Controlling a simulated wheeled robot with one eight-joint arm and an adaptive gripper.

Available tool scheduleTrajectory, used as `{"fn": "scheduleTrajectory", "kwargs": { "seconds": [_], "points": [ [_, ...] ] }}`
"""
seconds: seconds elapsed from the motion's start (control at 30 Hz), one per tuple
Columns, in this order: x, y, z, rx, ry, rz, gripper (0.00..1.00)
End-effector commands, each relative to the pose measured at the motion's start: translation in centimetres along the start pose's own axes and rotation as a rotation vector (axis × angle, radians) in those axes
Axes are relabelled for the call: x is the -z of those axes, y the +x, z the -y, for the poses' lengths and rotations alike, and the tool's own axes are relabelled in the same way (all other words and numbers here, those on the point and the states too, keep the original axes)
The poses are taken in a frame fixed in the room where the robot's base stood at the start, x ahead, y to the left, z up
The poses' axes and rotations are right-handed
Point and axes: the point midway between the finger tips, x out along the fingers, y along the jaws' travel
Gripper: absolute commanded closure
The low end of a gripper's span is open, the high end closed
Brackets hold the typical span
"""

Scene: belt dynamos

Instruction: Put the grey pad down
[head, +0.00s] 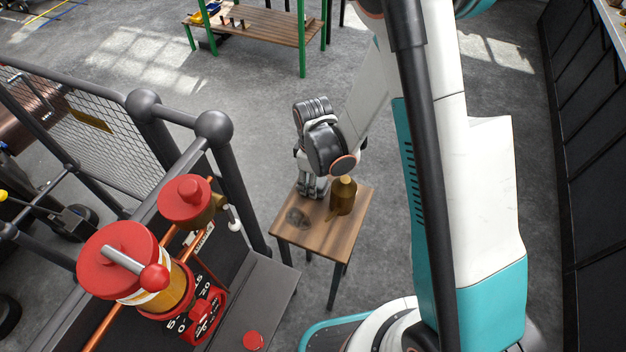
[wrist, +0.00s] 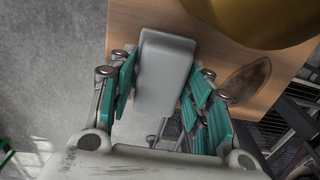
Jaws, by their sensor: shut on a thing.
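The grey pad (wrist: 165,72) is a pale, rounded block between my fingers in the wrist view. My gripper (wrist: 163,92), with teal finger faces, is shut on it. In the head view my gripper (head: 312,188) points down at the back left part of a small wooden table (head: 325,239). The pad cannot be told apart from the fingers there. In the wrist view the pad's far end overlaps the wooden top near its edge. I cannot tell whether it touches the top.
A brass can (head: 343,196) stands on the table close beside my gripper, and also shows in the wrist view (wrist: 262,18). A dark patch (head: 298,217) lies on the tabletop. Red-topped machinery (head: 125,262) and a dark railing (head: 235,185) stand to the left.

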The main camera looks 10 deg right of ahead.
Motion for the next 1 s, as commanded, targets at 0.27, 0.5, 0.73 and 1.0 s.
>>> {"fn": "scheduleTrajectory", "kwargs": {
  "seconds": [0.27, 0.5, 0.73, 1.0],
  "points": [
    [0.0, 0.2, 0.0, 0.0, 0.0, 0.0, 0.35],
    [0.0, 0.1, 0.0, 0.0, 0.0, 0.0, 0.35],
    [0.0, -2.4, 0.0, 0.0, 0.0, 0.0, 0.35],
    [0.0, -8.2, 0.0, 0.0, 0.0, 0.0, 0.35]
  ]
}}
